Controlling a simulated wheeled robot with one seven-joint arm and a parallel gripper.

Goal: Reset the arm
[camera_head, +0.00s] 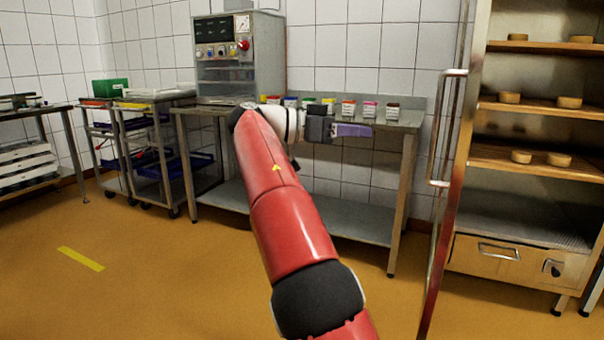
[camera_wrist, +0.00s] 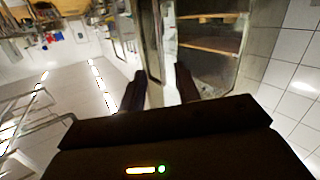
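My red arm reaches up and away across the middle of the head view. My gripper (camera_head: 366,131) is at its far end, pointing right, in front of the steel table with the small labelled tubs. In the wrist view, the two dark fingers of my gripper (camera_wrist: 158,84) stand apart with nothing held between them. The wrist picture is tilted, with the open cabinet seen beyond the fingers. In the head view the fingers look purple-grey and overlap, so their gap does not show there.
A steel table (camera_head: 340,216) carries a control machine (camera_head: 238,75) and several small tubs (camera_head: 348,109). An open cabinet (camera_head: 535,107) with round moulds (camera_head: 569,102) stands at right, its door (camera_head: 446,200) jutting forward. Trolleys (camera_head: 165,165) stand at left.

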